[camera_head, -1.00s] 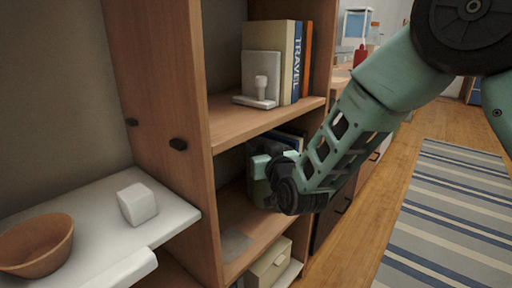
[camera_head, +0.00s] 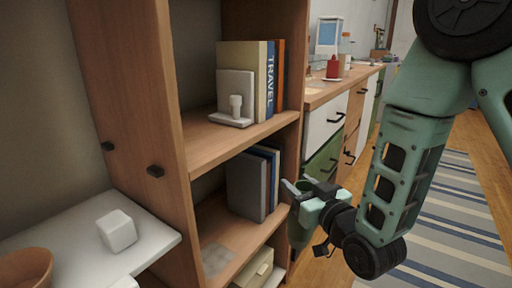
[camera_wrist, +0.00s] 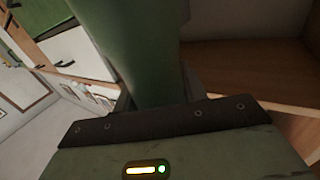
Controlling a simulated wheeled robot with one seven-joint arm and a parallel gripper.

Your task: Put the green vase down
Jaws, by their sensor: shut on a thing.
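My gripper (camera_head: 308,207) is shut on the green vase (camera_head: 297,234), at the front right edge of the bookcase's lower shelf in the head view. Much of the vase is hidden behind my gripper there. In the wrist view the green vase (camera_wrist: 143,50) fills the top middle, right against my gripper, whose dark edge (camera_wrist: 155,118) crosses below it. The vase appears outside the shelf; I cannot tell that anything supports it from below.
The lower shelf (camera_head: 222,222) holds dark books (camera_head: 248,185) at its back and has bare room in front. The upper shelf (camera_head: 203,140) holds books and a white bookend (camera_head: 236,95). A white side surface with a cube (camera_head: 117,231) and a brown bowl (camera_head: 25,268) is at left.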

